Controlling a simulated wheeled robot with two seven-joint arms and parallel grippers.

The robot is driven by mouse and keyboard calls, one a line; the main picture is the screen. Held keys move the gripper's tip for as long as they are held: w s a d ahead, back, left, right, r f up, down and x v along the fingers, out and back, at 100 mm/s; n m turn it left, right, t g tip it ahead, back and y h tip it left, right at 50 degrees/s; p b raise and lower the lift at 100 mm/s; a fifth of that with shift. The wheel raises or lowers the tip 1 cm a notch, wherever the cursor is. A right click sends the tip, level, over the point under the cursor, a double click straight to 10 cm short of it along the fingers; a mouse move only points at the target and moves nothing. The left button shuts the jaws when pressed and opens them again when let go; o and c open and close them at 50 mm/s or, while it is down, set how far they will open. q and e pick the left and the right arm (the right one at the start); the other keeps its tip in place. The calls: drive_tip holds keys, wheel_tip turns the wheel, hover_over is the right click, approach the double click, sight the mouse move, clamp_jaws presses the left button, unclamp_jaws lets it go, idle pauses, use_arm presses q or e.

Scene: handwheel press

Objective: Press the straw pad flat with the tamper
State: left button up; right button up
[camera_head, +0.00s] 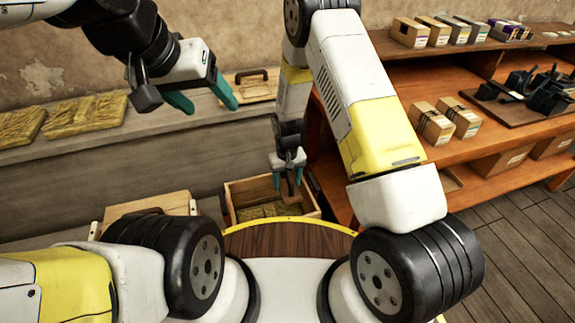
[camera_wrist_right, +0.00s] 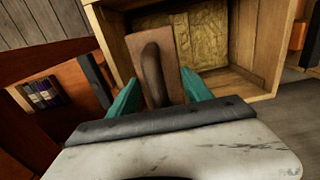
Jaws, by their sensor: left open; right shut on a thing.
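My right gripper (camera_head: 288,180) is shut on the tamper, a brown wooden plate with a dark handle (camera_wrist_right: 153,72). The tamper sits between the teal fingers in the right wrist view. The gripper is over the open wooden crate (camera_head: 231,188), whose wall also shows in the right wrist view (camera_wrist_right: 246,84). The straw pad (camera_wrist_right: 205,35) lies inside the crate, yellowish and rough; the tamper covers part of it. I cannot tell whether the tamper touches the pad. My left gripper (camera_head: 203,97) is open and empty, high at the left, well away from the crate.
More straw pads (camera_head: 86,114) lie on the grey ledge at the left. A board with a dark handle (camera_head: 255,86) is on that ledge behind the crate. A wooden shelf unit (camera_head: 420,85) with boxes stands close on the right. A wooden box (camera_head: 150,205) is left of the crate.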

sight(287, 173)
drive_tip(key=shift+r, duration=2.85)
